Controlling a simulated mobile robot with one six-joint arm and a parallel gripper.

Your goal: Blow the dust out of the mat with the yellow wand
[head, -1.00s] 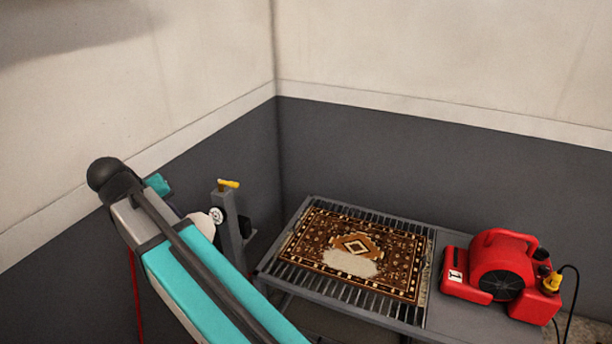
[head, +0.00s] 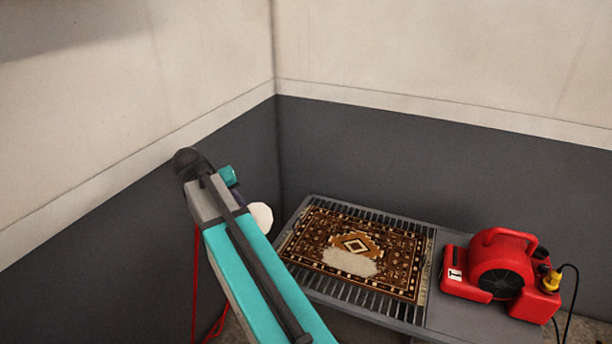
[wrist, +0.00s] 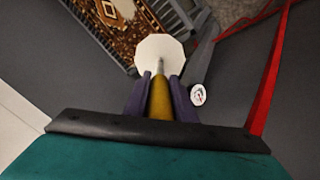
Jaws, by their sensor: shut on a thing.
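The yellow wand (wrist: 159,104) is clamped between the purple fingers of my gripper (wrist: 160,84). Its thin metal tube runs forward to a pale, many-sided disc (wrist: 160,53), which also shows beside my arm in the head view (head: 261,217). The disc hides the wand's far end. The brown patterned mat (head: 392,262) lies flat on a slatted rack (head: 335,291), with a pale dusty patch (head: 350,262) near its front middle. My gripper is left of the mat, apart from it. Part of the mat shows at the wrist view's top left (wrist: 95,25).
A red blower (head: 500,270) with a yellow plug (head: 552,281) and black cord stands right of the mat. A red hose (wrist: 265,90) hangs by the wand. A round gauge (wrist: 197,95) is close to the gripper. Walls meet behind the rack.

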